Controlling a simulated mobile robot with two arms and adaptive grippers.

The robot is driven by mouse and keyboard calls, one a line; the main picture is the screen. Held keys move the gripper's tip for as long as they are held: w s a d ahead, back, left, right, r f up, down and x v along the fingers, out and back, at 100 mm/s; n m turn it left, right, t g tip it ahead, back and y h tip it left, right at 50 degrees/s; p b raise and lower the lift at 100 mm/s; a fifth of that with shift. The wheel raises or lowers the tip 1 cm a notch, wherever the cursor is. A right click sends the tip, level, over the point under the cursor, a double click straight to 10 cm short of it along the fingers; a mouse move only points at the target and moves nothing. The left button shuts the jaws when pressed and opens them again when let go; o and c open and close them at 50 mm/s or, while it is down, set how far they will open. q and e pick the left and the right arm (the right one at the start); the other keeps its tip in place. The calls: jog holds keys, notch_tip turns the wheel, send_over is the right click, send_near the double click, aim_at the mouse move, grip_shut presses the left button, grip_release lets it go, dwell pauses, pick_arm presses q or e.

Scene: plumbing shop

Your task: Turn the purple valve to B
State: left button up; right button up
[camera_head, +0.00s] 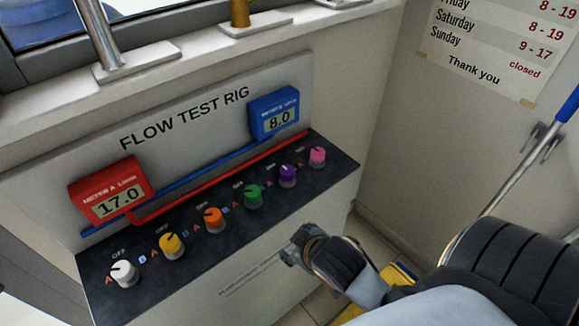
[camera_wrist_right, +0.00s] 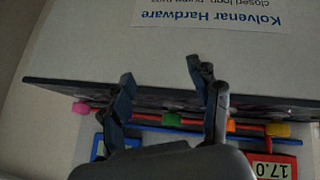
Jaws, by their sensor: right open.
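The purple valve (camera_head: 287,173) is a small knob on the black sloped panel (camera_head: 330,176) of the flow test rig, between the green and pink knobs. Its pointer mark is too small to read surely. My right gripper (camera_head: 294,252) is in front of the rig's white face, below and apart from the purple valve. In the right wrist view it is open and empty (camera_wrist_right: 160,72), with its two fingers apart. In that view the purple valve is not visible, perhaps hidden by a finger. My left gripper is out of view.
Pink (camera_head: 317,156), green (camera_head: 253,196), orange (camera_head: 213,219), yellow (camera_head: 171,245) and white (camera_head: 124,273) knobs share the panel. Red meter A (camera_head: 108,190) reads 17.0; blue meter B (camera_head: 274,114) reads 8.0. A wall with a sign (camera_head: 490,45) stands at right.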

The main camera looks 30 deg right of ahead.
jog(key=w+r+n+t, duration=0.1)
jog(key=w+r, duration=0.1)
jog(key=w, duration=0.1)
jog(key=w+d+r+n+t, duration=0.1)
jog(key=w+r+t, duration=0.1)
jog(key=w+r, duration=0.1)
jog(key=w+r+n+t, duration=0.1)
jog(key=w+r+t, duration=0.1)
jog(key=w+r, duration=0.1)
jog(key=shift+w+d+h, duration=0.3)
jog(key=shift+d, duration=0.1)
jog(key=w+a+r+n+t+y, duration=0.1)
jog(key=w+r+n+t+y, duration=0.1)
jog(key=w+r+n+t, duration=0.5)
jog(key=a+r+n+y, duration=0.6)
jog(key=r+n+y, duration=0.25)
jog(key=r, duration=0.25)
jog(key=n+g+h, duration=0.5)
jog(key=n+g, duration=1.2)
jog(key=n, duration=0.7)
send_near(288, 170)
jog(key=p+x, duration=0.3)
jog(key=x, duration=0.6)
jog(key=shift+f+p, duration=0.1)
jog(key=shift+p, duration=0.25)
